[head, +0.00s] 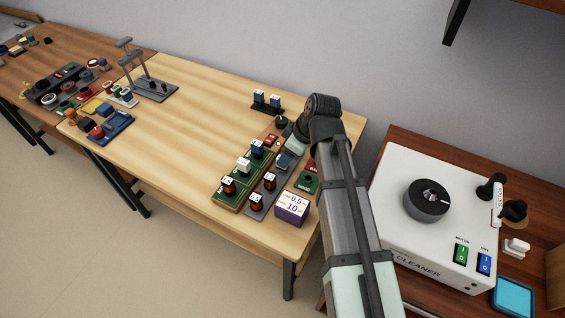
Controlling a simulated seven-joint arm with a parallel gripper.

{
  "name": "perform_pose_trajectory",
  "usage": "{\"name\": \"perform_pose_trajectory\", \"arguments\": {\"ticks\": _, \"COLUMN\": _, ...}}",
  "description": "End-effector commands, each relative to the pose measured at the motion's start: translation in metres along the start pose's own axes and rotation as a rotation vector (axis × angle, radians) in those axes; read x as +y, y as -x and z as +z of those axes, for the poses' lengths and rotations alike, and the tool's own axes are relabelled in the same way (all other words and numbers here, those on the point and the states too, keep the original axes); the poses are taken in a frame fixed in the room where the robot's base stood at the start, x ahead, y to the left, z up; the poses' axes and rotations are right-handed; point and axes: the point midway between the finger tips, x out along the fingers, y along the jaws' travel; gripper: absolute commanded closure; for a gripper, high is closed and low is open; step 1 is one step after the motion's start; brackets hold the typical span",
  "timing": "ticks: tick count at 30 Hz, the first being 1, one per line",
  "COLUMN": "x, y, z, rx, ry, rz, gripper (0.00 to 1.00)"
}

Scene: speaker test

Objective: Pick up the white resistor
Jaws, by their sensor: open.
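A small white block (243,165), which looks like the white resistor, stands on a green board (233,198) at the right part of the light wooden table. A blue part (257,148) with a white top stands just behind it, and a dark red-brown coil (228,186) stands in front of it.
A grey board (262,200) with coils and a purple box (291,207) stand right of the green board. A grey stand (152,90) is at the far left. The table's middle (190,130) is clear. A white cleaner (435,215) stands at right.

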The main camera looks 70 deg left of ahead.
Motion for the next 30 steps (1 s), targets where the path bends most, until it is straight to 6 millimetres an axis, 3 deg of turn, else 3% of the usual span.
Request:
{"name": "perform_pose_trajectory", "arguments": {"ticks": 14, "x": 0.004, "y": -0.047, "z": -0.004, "rx": -0.001, "ry": -0.001, "rz": 0.0, "gripper": 0.45}}
{"name": "perform_pose_trajectory", "arguments": {"ticks": 22, "x": 0.004, "y": -0.05, "z": -0.004, "rx": 0.0, "ry": -0.001, "rz": 0.001, "gripper": 0.45}}
{"name": "perform_pose_trajectory", "arguments": {"ticks": 30, "x": 0.004, "y": -0.05, "z": -0.004, "rx": 0.0, "ry": -0.001, "rz": 0.0, "gripper": 0.7}}
